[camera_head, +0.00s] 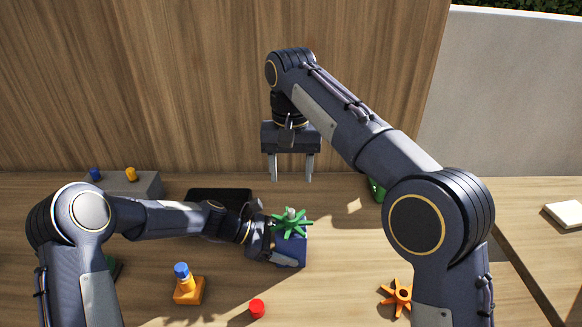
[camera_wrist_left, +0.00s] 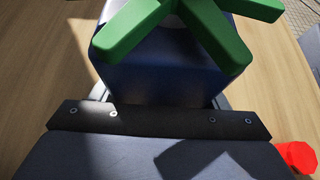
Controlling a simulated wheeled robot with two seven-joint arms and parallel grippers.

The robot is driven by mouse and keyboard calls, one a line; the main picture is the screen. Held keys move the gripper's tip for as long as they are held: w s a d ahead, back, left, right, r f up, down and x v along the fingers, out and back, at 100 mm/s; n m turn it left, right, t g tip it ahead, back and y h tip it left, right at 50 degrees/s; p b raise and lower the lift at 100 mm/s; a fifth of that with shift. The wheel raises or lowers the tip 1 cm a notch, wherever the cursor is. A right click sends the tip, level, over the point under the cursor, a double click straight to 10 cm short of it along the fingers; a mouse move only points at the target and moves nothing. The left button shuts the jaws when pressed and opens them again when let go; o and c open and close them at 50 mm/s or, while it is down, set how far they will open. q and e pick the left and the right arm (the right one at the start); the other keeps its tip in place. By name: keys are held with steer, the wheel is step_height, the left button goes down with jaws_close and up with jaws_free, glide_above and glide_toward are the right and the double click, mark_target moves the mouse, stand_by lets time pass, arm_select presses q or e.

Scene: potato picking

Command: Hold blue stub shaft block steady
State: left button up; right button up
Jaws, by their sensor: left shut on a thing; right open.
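The blue stub shaft block (camera_head: 293,248) stands on the table with a green star-shaped, several-armed part (camera_head: 291,222) on top of it. My left gripper (camera_head: 284,258) is shut on the block from the left side. In the left wrist view the block (camera_wrist_left: 160,80) fills the space beyond the gripper, with the green part (camera_wrist_left: 190,25) over it. My right gripper (camera_head: 290,168) is open and empty, pointing down above and behind the block.
An orange block with a blue top (camera_head: 188,287), a red cylinder (camera_head: 257,308) and an orange star-shaped part (camera_head: 399,296) lie in front. A black tray (camera_head: 218,194) and a grey box (camera_head: 139,185) with small pegs stand behind. A green object (camera_head: 376,190) is partly hidden by my right arm.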

steer(key=shift+r, duration=0.35)
arm_select(q)
steer(key=o, duration=0.9)
steer(key=shift+c, duration=0.2)
